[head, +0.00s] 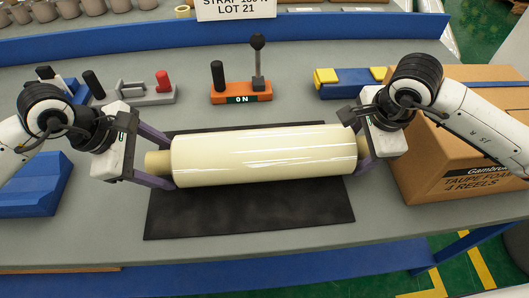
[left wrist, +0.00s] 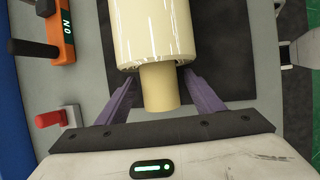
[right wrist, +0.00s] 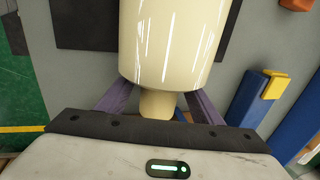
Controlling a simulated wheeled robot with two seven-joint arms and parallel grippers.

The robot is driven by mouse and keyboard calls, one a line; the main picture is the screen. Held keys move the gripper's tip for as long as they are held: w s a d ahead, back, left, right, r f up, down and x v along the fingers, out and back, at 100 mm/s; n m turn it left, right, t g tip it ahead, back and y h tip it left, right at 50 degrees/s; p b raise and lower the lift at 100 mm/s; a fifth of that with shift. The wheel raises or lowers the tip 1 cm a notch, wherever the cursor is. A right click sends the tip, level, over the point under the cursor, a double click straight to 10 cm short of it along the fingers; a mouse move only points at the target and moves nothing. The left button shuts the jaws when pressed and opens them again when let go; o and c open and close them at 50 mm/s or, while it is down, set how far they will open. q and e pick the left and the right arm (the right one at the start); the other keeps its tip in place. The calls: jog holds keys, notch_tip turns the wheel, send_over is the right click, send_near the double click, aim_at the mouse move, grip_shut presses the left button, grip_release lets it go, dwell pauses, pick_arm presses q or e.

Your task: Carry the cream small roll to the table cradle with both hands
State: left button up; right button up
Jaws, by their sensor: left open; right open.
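The cream roll (head: 264,156) lies sideways over a black mat (head: 250,213), with a tan core stub at each end. I cannot tell whether it touches the mat. My left gripper (head: 160,160) is open, its purple fingers on either side of the left core stub (left wrist: 160,88). My right gripper (head: 364,147) is open, its fingers on either side of the right core stub (right wrist: 158,103). Gaps show beside both stubs. A blue block (head: 35,190) at the table's left and a blue bar with yellow ends (head: 350,82) at the back right stand apart; I cannot tell which is the cradle.
A cardboard box (head: 450,150) stands at the right, close to my right arm. Behind the roll are an orange lever unit (head: 241,93) and a grey unit with a red knob (head: 135,94). The table front beside the mat is clear.

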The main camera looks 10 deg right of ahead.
aim_at(361, 138)
pick_arm(q)
jog(key=c, duration=1.5)
pick_arm(e)
jog(key=c, duration=1.5)
pick_arm(q)
jog(key=shift+r, duration=0.2)
pick_arm(e)
jog(key=shift+r, duration=0.2)
